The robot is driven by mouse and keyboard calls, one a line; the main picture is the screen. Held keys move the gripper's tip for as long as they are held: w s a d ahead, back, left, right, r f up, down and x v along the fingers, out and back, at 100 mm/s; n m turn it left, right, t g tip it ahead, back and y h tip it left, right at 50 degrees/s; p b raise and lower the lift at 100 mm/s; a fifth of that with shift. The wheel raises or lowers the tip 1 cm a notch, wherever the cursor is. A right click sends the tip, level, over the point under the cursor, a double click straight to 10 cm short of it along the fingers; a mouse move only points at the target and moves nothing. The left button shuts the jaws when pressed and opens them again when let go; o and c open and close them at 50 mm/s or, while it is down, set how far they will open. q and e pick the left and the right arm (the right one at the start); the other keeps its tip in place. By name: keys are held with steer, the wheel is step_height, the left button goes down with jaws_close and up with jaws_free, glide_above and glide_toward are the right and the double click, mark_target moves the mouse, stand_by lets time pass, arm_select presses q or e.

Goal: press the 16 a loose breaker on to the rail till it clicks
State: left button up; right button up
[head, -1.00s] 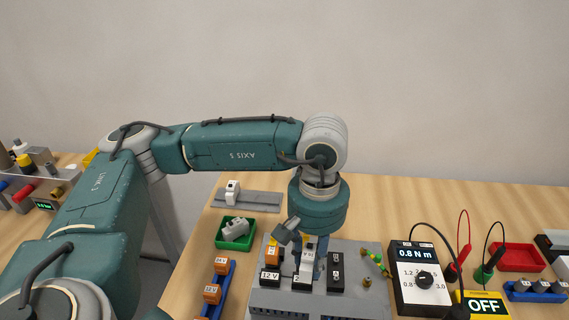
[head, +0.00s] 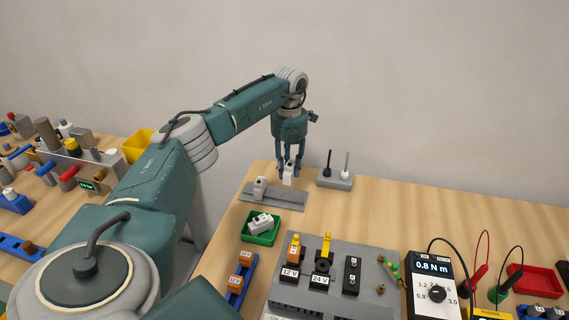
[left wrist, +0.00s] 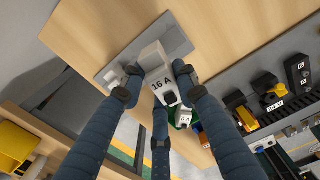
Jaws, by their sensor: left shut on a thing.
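My left gripper (head: 288,170) is shut on a white breaker (head: 289,176), held upright just above the back right part of the grey rail. A gap seems to remain between breaker and rail. Another white breaker (head: 260,187) sits at the rail's left end. My right gripper is out of view.
A green tray (head: 249,238) with a white breaker stands in front of the rail. A grey stand with two upright pins (head: 335,181) is right of it. A grey panel (head: 385,287) with fuse blocks and a meter (head: 432,283) are nearer. The table at back right is bare.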

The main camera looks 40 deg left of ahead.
arm_select(q)
steer(key=shift+n, duration=0.8)
steer(key=f+b, duration=0.1)
steer(key=f, duration=0.2)
steer(key=a+f+b, duration=0.1)
steer(key=f, duration=0.1)
steer(key=shift+s+a+f, duration=0.1)
steer(key=shift+s+f, duration=0.1)
steer(key=shift+f, duration=0.2)
steer(key=shift+f+b, duration=0.4)
steer(key=shift+f, duration=0.3)
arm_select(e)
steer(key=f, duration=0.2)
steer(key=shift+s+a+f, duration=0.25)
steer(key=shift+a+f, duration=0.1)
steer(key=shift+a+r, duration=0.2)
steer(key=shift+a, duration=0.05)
arm_select(q)
steer(key=shift+p, duration=0.3)
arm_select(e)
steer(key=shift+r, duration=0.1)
arm_select(q)
steer(key=shift+f, duration=0.3)
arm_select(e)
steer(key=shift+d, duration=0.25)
